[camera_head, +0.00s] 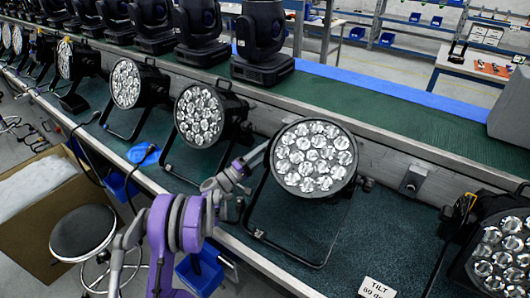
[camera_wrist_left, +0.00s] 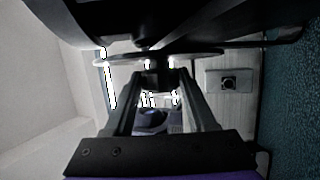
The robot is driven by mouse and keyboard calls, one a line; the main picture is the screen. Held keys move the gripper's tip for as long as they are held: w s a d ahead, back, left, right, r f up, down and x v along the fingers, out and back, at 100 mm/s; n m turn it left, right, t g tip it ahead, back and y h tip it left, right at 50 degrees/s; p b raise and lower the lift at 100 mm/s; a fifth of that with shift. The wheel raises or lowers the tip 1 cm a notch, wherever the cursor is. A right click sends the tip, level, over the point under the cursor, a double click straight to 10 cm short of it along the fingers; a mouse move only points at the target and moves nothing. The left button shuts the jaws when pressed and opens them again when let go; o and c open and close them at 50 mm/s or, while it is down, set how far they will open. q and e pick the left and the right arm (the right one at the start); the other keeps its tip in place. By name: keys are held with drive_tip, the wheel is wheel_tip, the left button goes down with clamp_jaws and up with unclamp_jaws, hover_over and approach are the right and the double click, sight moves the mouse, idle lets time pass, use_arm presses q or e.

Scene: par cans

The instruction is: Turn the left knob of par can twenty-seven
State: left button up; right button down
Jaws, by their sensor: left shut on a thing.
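A round black par can (camera_head: 313,157) with a face of several clear lenses stands tilted up on its bracket on the green bench. No number shows on it. My left gripper (camera_head: 262,153) reaches its left side, where the left knob is hidden in the head view. In the left wrist view, the two dark fingers of the left gripper (camera_wrist_left: 157,84) close on the small dark knob (camera_wrist_left: 156,67), under the black body of the can (camera_wrist_left: 190,22). My right gripper is not in view.
Other par cans stand close by, one to the left (camera_head: 200,115) and one at the right edge (camera_head: 498,255). A white TILT sign (camera_head: 377,289) is at the front. Moving-head lights (camera_head: 262,40) line the shelf behind. A stool (camera_head: 83,232) stands before the bench.

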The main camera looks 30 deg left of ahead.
use_arm(q)
drive_tip(key=o, duration=1.4)
drive_tip(key=shift+s, duration=0.1)
drive_tip(key=b+v, duration=0.1)
drive_tip(key=v, duration=0.9)
drive_tip(key=shift+s+a+f, duration=0.1)
drive_tip(key=shift+s+a, duration=0.1)
drive_tip(key=shift+s, duration=0.1)
